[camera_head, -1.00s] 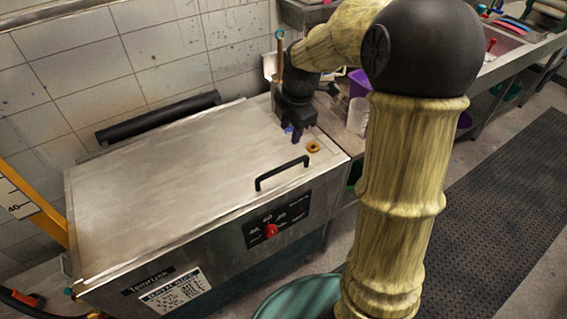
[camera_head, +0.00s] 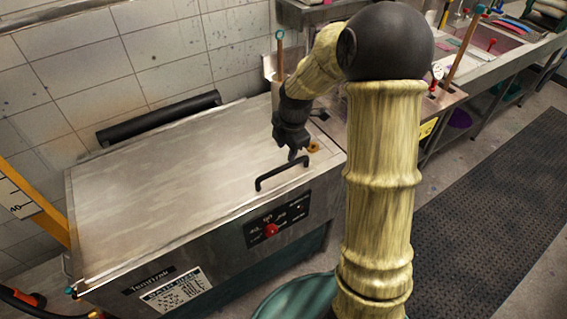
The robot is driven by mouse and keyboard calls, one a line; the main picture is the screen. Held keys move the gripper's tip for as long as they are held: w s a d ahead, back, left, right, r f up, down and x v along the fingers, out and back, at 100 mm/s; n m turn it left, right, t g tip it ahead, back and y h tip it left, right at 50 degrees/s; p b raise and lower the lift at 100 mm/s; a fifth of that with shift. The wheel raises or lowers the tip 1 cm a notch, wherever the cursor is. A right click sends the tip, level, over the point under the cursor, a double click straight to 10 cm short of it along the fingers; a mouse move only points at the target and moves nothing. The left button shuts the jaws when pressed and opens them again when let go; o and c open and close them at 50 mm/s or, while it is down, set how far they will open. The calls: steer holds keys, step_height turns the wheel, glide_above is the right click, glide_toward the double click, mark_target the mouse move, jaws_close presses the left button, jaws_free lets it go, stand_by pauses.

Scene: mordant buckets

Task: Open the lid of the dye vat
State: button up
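The dye vat (camera_head: 225,244) is a large steel box with a flat metal lid (camera_head: 165,190), which lies shut. A black bar handle (camera_head: 283,173) stands near the lid's front right edge. My gripper (camera_head: 292,155) is over the lid's right part, just behind the handle's right end, pointing down. It appears apart from the handle, but the gap is hard to judge. Its fingers are small and dark, so whether they are open or shut is unclear. A small brass ring (camera_head: 314,147) on the lid is partly hidden by my gripper.
A black roller-like bar (camera_head: 160,118) runs along the lid's back edge by the tiled wall. The control panel with a red knob (camera_head: 271,230) is on the vat's front. A teal tub (camera_head: 295,300) stands on the floor in front. A sink counter (camera_head: 490,45) is at right.

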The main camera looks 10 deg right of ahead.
mark_target(283, 167)
steer(key=f, duration=0.3)
steer(key=w+f, duration=0.1)
steer(key=f, duration=0.2)
steer(key=f+p, duration=0.1)
steer(key=f, duration=0.1)
steer(key=shift+w+a+f, duration=0.3)
steer(key=shift+w+f, duration=0.05)
steer(key=shift+f, duration=0.05)
steer(key=shift+c, duration=0.5)
jaws_close()
